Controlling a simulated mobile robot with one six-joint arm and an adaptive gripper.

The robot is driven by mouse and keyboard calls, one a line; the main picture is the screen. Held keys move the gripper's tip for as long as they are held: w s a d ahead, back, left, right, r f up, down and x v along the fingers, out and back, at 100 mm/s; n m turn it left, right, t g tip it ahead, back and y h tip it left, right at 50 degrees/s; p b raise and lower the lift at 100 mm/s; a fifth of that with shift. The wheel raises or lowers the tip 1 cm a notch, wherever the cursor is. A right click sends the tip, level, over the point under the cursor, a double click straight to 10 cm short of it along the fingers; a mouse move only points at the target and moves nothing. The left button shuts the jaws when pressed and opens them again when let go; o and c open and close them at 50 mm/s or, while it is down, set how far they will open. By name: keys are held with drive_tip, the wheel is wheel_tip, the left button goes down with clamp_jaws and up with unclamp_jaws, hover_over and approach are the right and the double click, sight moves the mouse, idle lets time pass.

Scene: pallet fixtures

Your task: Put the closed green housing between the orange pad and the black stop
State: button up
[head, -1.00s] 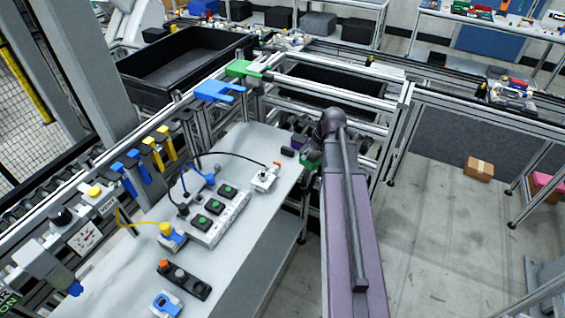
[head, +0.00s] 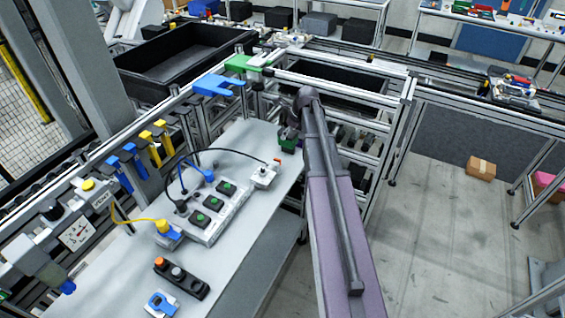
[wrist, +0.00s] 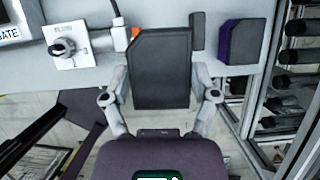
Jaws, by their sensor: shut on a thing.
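My gripper (wrist: 161,72) is shut on the housing (wrist: 160,88), which shows a dark grey face with a chamfered corner in the wrist view. In the head view the housing (head: 288,138) shows green at the end of my arm, over the table's far right corner. The orange pad (wrist: 135,33) is at the housing's upper left corner in the wrist view and also shows in the head view (head: 278,160). The black stop (wrist: 197,32) stands close to the housing's upper right. Whether the housing touches either, or the table, I cannot tell.
A black and purple block (wrist: 241,42) is right of the stop. A white switch box (wrist: 68,45) with a cable is on the left. The table (head: 240,265) holds a strip of green-buttoned switches (head: 212,208). A metal frame stands beyond the table's edge.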

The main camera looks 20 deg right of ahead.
drive_tip(key=shift+w+a+f+n, duration=0.15)
drive_tip(key=shift+w, duration=0.55)
drive_tip(key=shift+w+a+f+n, duration=0.15)
drive_tip(key=shift+w, duration=0.55)
wheel_tip(320, 180, down, 6)
drive_tip(key=b, duration=0.6)
drive_tip(key=shift+f+b, duration=0.15)
drive_tip(key=shift+b, duration=0.2)
drive_tip(key=shift+f+b, duration=1.85)
drive_tip(key=shift+f, duration=0.2)
drive_tip(key=o, duration=1.1)
drive_tip(key=shift+r, duration=0.1)
drive_tip(key=shift+o, duration=0.2)
drive_tip(key=shift+r, duration=0.1)
